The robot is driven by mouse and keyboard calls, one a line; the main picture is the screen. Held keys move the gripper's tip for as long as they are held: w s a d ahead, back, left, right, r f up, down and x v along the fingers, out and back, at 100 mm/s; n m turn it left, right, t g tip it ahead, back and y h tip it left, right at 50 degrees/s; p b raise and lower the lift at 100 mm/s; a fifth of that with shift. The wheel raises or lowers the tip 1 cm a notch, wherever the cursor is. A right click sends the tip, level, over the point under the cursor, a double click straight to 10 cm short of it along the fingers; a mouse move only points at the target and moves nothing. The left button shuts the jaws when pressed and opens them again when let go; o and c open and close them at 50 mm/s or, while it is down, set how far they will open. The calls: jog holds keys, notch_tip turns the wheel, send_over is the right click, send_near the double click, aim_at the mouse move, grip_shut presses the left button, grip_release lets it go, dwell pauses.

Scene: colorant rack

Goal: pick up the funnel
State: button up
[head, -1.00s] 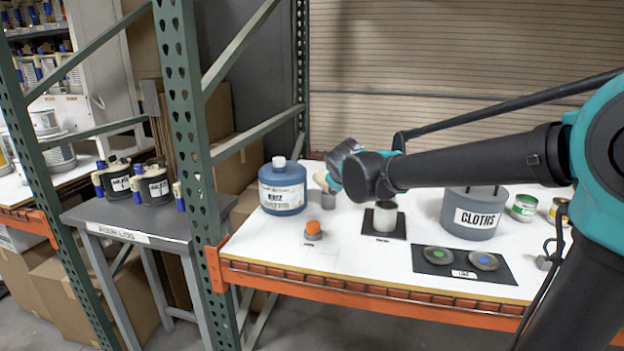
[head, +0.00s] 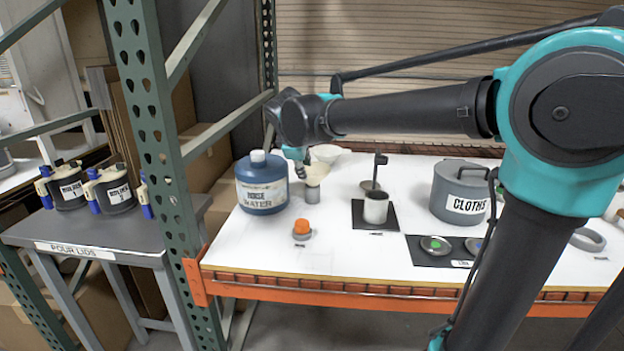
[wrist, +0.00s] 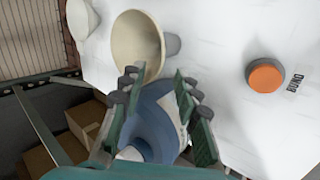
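The cream funnel (head: 317,173) sits on a small grey holder (head: 313,195) just right of the blue rinse water jug (head: 262,185). In the wrist view the funnel's wide mouth (wrist: 135,45) is at the upper middle, with part of the grey holder (wrist: 172,45) beside it. My gripper (head: 299,165) is at the funnel's left side in the head view. In the wrist view my gripper (wrist: 157,84) has its fingers apart, with the funnel's near rim close to the fingertips. I cannot tell whether they touch. Nothing is held.
The jug shows right behind my fingers in the wrist view (wrist: 155,125). A white bowl (head: 326,152) stands behind the funnel. An orange-topped item (head: 302,227), a white cup (head: 376,207) and the cloths pot (head: 460,190) share the white tabletop. A green rack post (head: 160,130) stands left.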

aim_at(310, 179)
jog(key=x, duration=0.8)
jog(key=shift+w+d+f, duration=0.15)
jog(key=shift+w, duration=0.05)
grip_shut()
